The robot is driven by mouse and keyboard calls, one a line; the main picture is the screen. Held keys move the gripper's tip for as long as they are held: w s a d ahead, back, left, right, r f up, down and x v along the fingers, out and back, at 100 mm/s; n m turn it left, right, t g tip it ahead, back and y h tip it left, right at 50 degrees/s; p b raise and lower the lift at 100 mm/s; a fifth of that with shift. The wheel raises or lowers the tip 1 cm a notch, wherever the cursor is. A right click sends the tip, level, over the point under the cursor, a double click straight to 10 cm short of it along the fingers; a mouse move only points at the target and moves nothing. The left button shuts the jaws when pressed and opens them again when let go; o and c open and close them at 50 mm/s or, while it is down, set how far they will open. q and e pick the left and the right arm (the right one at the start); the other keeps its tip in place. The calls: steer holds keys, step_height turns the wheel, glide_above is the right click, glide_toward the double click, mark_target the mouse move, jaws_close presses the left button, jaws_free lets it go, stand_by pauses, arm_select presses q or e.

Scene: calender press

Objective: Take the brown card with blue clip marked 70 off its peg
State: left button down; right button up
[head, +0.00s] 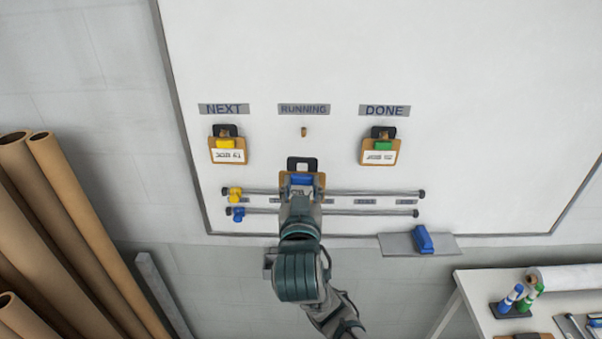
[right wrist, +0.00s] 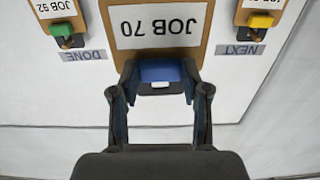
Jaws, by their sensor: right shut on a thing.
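The brown card marked JOB 70 (right wrist: 157,28) fills the top middle of the right wrist view, its blue clip (right wrist: 161,72) between my fingers. My right gripper (right wrist: 160,82) is shut on the blue clip. In the head view the card's blue clip (head: 301,180) shows below the RUNNING label, with a black hanging tab (head: 301,163) above it. The RUNNING peg (head: 303,131) stands bare above the card, apart from the tab. My right gripper (head: 300,198) covers the card's lower part. My left gripper is not in view.
A yellow-clip card (head: 228,150) hangs under NEXT and a green-clip card (head: 380,151) under DONE. Two rails (head: 360,193) with yellow and blue sliders run behind my arm. A ledge (head: 445,243) holds a blue eraser. Cardboard tubes (head: 70,190) stand left.

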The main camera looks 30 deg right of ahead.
mark_target(302, 178)
steer(key=shift+v, duration=0.95)
steer(key=shift+d+r+p, duration=0.1)
steer(key=shift+r+p, duration=0.3)
steer(key=shift+s, duration=0.1)
steer(key=shift+p+v, duration=0.6)
steer(key=shift+v, duration=0.4)
steer(key=shift+s+a+r+b, duration=0.2)
steer(key=shift+s+a+b, duration=0.15)
steer(key=shift+s+b, duration=0.2)
steer(key=shift+s+a+r+b, duration=0.2)
steer(key=shift+s+a+b, duration=0.15)
steer(key=shift+s+b, duration=0.15)
steer(key=shift+w, duration=0.1)
